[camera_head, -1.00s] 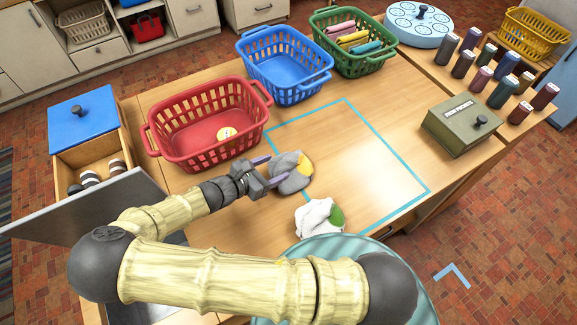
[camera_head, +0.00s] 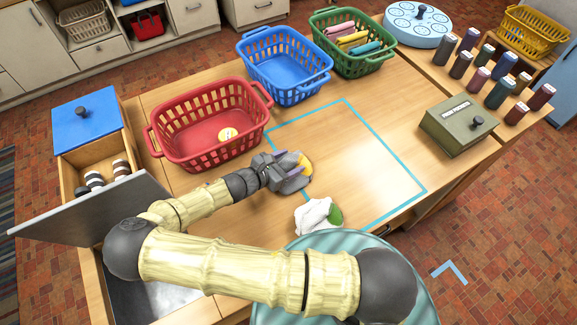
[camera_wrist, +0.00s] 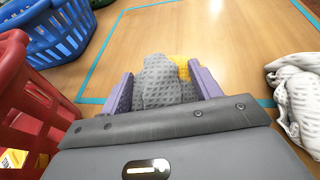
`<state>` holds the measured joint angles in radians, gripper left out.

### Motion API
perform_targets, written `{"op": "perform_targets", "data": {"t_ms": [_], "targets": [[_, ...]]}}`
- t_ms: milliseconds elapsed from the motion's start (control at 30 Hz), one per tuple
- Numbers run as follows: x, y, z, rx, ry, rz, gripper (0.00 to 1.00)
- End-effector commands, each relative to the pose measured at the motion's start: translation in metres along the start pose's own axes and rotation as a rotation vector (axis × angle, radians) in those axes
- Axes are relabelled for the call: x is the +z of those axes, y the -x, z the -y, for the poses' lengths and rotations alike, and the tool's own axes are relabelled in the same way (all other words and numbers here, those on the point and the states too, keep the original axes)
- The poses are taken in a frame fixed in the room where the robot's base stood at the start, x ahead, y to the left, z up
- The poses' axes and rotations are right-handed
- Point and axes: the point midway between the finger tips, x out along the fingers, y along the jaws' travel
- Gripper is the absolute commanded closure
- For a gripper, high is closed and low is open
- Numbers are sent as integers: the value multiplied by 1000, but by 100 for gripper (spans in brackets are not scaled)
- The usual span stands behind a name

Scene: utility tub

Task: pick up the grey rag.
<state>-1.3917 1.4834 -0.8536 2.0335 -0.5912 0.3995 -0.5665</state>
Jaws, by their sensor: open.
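The grey rag (camera_head: 293,182) lies crumpled on the wooden table at the left edge of the blue-taped outline, with a yellow patch on its far side. My gripper (camera_head: 290,168) is low over the table with its purple fingers on either side of the rag. In the wrist view the rag (camera_wrist: 162,80) sits between the two open fingers (camera_wrist: 164,92). A gap shows by the left finger; the right finger is close to the rag, and I cannot tell whether it touches.
A red basket (camera_head: 190,150) stands close on the left, with a blue basket (camera_head: 262,62) and a green basket (camera_head: 385,62) behind. A white and green rag (camera_head: 313,216) lies nearer, to the right. The taped area (camera_head: 365,150) is clear. A green box (camera_head: 450,135) stands at right.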

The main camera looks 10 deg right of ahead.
Motion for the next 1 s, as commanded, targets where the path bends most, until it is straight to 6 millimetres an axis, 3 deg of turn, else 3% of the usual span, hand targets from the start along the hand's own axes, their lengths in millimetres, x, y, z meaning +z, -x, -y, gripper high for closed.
{"op": "perform_targets", "data": {"t_ms": [533,567,800,1000], "targets": [[0,-2,0,0,-1,0,37],[0,-2,0,0,-1,0,39],[0,-2,0,0,-1,0,86],[0,-2,0,0,-1,0,86]]}}
